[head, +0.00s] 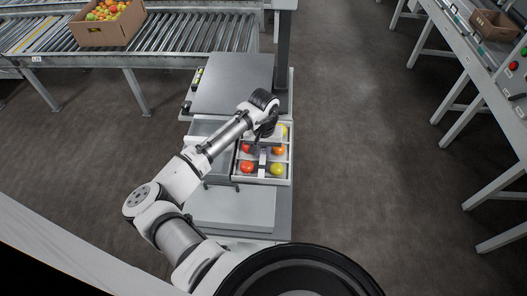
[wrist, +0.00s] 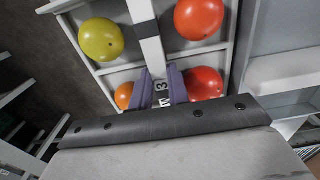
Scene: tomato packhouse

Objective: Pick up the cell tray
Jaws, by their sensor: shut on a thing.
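The cell tray (head: 263,181) is a pale divided tray with red, orange and yellow-green tomatoes in its cells. It is at the right side of a grey cart in the head view. My gripper (head: 263,144) reaches down over its middle. A yellow-green tomato (wrist: 101,39) and a red tomato (wrist: 203,84) lie on either side of the bar. I cannot tell whether the tray is clear of the surface.
The grey cart (head: 235,82) has a dark post (head: 283,45) behind the tray. A roller conveyor (head: 180,38) with a cardboard box of tomatoes (head: 108,33) stands at the back left. A bench (head: 488,52) stands at the right. Floor between cart and bench is clear.

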